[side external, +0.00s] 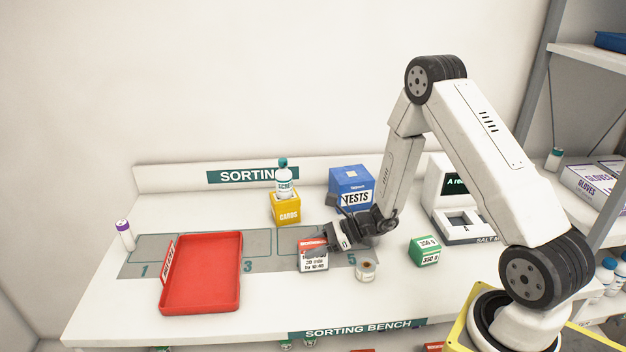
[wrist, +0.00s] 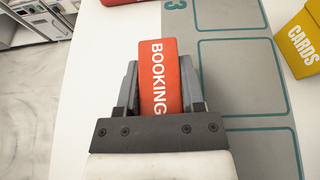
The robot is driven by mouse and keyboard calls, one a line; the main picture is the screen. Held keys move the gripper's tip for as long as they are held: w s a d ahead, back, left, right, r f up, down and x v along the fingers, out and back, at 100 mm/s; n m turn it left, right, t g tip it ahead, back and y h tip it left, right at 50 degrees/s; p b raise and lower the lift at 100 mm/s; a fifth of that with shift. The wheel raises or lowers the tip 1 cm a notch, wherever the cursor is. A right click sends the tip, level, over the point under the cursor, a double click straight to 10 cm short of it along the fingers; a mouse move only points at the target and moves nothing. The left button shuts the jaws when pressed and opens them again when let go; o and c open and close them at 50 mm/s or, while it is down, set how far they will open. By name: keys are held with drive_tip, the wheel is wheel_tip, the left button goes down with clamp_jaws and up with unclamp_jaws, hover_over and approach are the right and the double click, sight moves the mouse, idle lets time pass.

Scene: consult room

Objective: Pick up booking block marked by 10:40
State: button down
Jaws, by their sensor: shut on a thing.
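The booking block (side external: 313,261) has a white front with dark print, partly readable as "35 min by 10:40", and a red top. In the wrist view its red face (wrist: 167,85) reads "BOOKING". My gripper (side external: 322,241) is shut on the block, with one finger on each side of it in the wrist view (wrist: 165,90). The block is upright at the front part of the grey mat (side external: 205,243), left of the number 5. I cannot tell whether its base touches the bench.
A red tray (side external: 201,309) lies to the left. A small round jar (side external: 366,270) stands close right of the block, with a green 350 g block (side external: 425,251) beyond. Behind are a yellow CARDS box (side external: 285,209) bearing a bottle (side external: 284,185) and a blue TESTS box (side external: 352,183).

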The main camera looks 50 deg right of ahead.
drive_tip(key=shift+r, duration=4.95)
